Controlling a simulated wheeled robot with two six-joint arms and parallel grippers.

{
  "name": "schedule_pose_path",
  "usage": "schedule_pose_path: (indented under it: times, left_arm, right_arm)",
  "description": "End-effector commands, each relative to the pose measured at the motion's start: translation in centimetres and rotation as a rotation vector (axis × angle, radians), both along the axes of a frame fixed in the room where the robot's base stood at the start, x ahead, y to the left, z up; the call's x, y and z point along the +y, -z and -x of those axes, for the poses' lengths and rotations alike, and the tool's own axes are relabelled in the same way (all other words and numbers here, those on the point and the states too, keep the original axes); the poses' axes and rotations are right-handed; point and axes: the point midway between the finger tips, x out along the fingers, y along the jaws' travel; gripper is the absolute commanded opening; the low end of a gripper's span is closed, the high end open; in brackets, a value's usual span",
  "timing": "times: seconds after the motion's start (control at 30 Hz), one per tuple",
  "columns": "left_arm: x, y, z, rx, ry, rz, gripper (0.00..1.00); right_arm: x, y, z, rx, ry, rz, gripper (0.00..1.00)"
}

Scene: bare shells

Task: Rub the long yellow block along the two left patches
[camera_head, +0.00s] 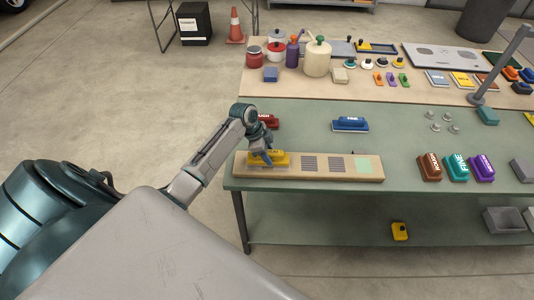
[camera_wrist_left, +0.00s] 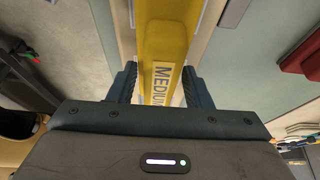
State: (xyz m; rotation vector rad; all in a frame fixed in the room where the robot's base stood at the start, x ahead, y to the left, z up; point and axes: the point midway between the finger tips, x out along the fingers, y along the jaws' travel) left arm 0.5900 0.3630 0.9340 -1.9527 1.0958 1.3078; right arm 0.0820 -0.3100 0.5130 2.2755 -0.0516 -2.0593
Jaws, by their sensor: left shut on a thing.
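The long yellow block (camera_head: 280,158) lies on the left end of a wooden board (camera_head: 240,170) near the table's front left. My left gripper (camera_head: 264,155) is shut on it from above. In the left wrist view the yellow block (camera_wrist_left: 163,45) sits between both fingers, with "MEDIUM" lettering on its side. The left part of the board under the block is hidden. To the right of the block, two dark striped patches (camera_head: 309,164) (camera_head: 335,164) and a pale green patch (camera_head: 363,165) show on the board. My right gripper is not in view.
A red block (camera_head: 269,122) sits just behind my left gripper. A blue block (camera_head: 350,124) stands behind the board. Brown (camera_head: 429,167), teal (camera_head: 456,167) and purple (camera_head: 482,167) blocks stand to the right. The green tabletop (camera_head: 310,137) is clear between them.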

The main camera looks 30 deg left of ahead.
Motion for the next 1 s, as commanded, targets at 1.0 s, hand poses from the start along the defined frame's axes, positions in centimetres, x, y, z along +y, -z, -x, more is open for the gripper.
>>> schedule_pose_path:
  times: [1.0]
  left_arm:
    - [0.1, -6.2, -0.1, -0.003, 0.000, -0.002, 0.27]
  right_arm:
    - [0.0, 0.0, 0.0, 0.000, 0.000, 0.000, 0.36]
